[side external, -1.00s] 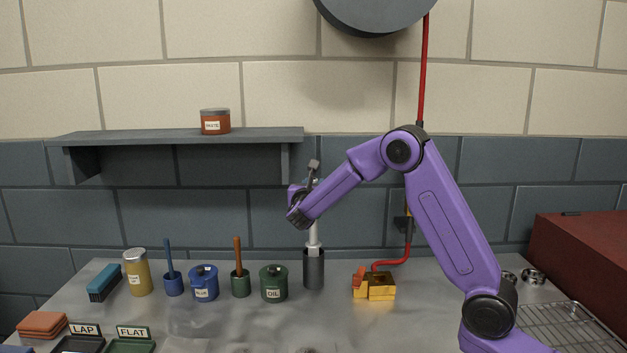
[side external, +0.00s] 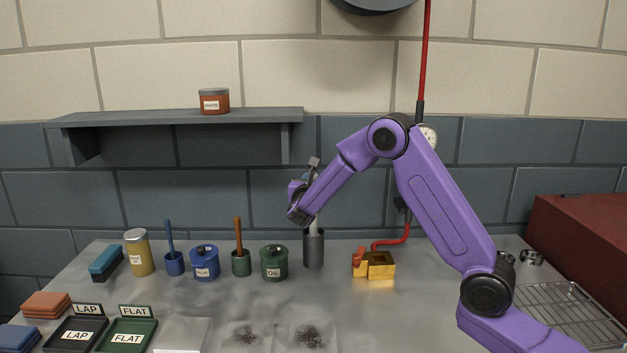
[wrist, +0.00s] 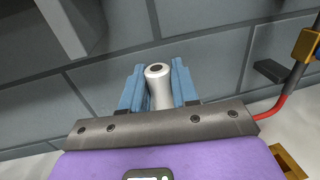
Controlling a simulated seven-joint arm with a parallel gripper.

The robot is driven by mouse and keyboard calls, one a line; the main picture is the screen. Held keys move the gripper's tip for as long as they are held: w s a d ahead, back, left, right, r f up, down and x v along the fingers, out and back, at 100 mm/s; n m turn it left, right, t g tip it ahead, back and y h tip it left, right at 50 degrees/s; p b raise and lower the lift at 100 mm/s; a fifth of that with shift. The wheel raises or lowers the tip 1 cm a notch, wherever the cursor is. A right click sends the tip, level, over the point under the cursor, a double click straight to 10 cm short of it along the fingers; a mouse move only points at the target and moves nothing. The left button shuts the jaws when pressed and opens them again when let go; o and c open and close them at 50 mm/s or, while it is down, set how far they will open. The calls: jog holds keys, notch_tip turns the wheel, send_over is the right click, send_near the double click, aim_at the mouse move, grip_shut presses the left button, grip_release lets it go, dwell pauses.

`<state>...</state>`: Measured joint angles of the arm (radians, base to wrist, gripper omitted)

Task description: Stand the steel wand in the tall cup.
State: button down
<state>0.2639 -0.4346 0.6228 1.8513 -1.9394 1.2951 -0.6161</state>
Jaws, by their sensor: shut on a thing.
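The steel wand (side external: 313,225) is a pale grey rod, held roughly upright. My gripper (side external: 310,181) is shut on it above the tall cup. In the wrist view, the wand's round end with a dark hole (wrist: 157,80) stands between the two blue fingers (wrist: 158,92). The tall cup (side external: 313,251) is a narrow dark grey cylinder standing on the bench. The wand's lower part passes behind the cup's rim and appears to be inside the cup. Its lower end is hidden, so I cannot tell whether it touches the bottom.
A green OIL pot (side external: 274,264) stands just left of the cup, with a green cup holding an orange-handled tool (side external: 240,250) beyond it. A yellow block (side external: 379,266) lies to the right. A grey shelf (side external: 190,117) is on the wall at left.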

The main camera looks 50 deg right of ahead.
jog(key=c, duration=0.8)
grip_release()
jog(key=shift+a, duration=0.1)
jog(key=v, duration=1.7)
jog(key=shift+s, duration=0.15)
jog(key=s+a+f+m+g+y, duration=0.1)
jog(key=s+f+m+g+y, duration=0.1)
jog(key=s, duration=0.9)
jog(key=s+a+f+m+g+y, duration=0.2)
jog(key=s+m+g+y, duration=0.3)
jog(key=s+y, duration=0.3)
jog(key=s+a+f+m+g+y, duration=0.1)
jog(key=s+f+m+g+y, duration=0.2)
jog(key=s, duration=1.3)
jog(key=shift+s+a+f+m+y, duration=0.1)
jog(key=shift+m+y, duration=0.4)
jog(key=shift+m, duration=0.15)
jog(key=shift+a+f+m+y, duration=0.1)
jog(key=shift+m+y, duration=0.4)
jog(key=shift+m, duration=0.15)
